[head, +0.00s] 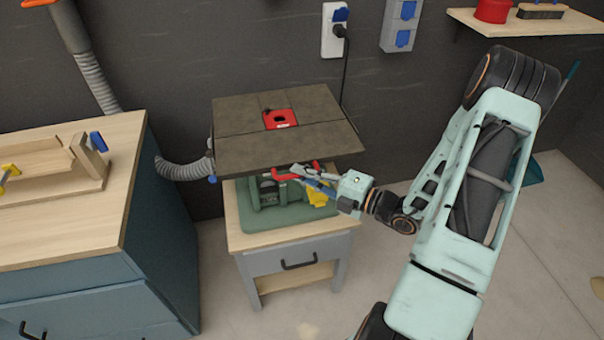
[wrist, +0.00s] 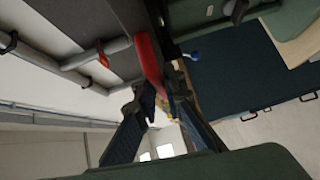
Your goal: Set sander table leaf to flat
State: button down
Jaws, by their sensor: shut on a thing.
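The sander table (head: 240,115) is a dark brown top with a red insert (head: 280,119) in its middle. Its front leaf (head: 290,148) lies beyond a seam along the near side and looks roughly in line with the top; I cannot tell a slight tilt. A red handle (head: 316,168) shows under the leaf's front edge, and it also shows in the wrist view (wrist: 148,62). My gripper (head: 302,174) reaches in from the right below the leaf. In the wrist view its fingers (wrist: 162,88) are shut on the red handle. The exact contact is partly hidden.
The green sander base (head: 270,200) stands on a small grey cabinet with a wooden top (head: 240,238). A grey hose (head: 183,168) joins at the left. A blue workbench (head: 75,225) stands at the left. A dark wall is close behind; floor is free in front.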

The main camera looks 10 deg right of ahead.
jog(key=c, duration=2)
grip_release()
jog(key=shift+r, duration=0.35)
jog(key=shift+f, duration=0.1)
jog(key=v, duration=1.2)
